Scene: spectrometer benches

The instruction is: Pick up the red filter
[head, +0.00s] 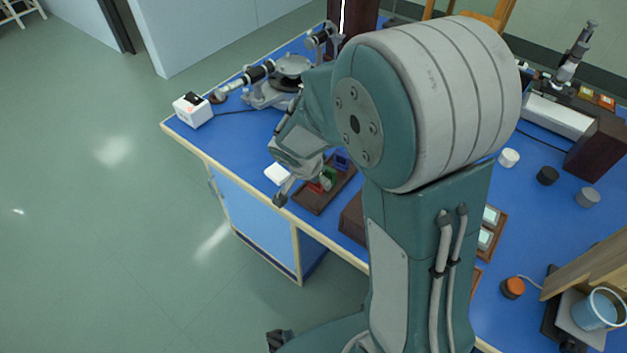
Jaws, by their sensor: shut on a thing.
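The red filter (314,187) is a small red piece at the left part of a dark brown tray (313,206) near the bench's front edge. My gripper (299,192) reaches down at the tray and is shut on the red filter. One dark fingertip shows to the left of the tray; the other side of the grip is partly hidden. I cannot tell whether the filter still touches the tray. A green filter (329,177) and a blue filter (341,161) stand beside it in the tray.
A white pad (278,174) lies left of the tray. A spectrometer (290,68) and a white box (193,110) stand at the back left of the blue bench. A brown block (352,218) is right of the tray. Open floor lies left of the bench.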

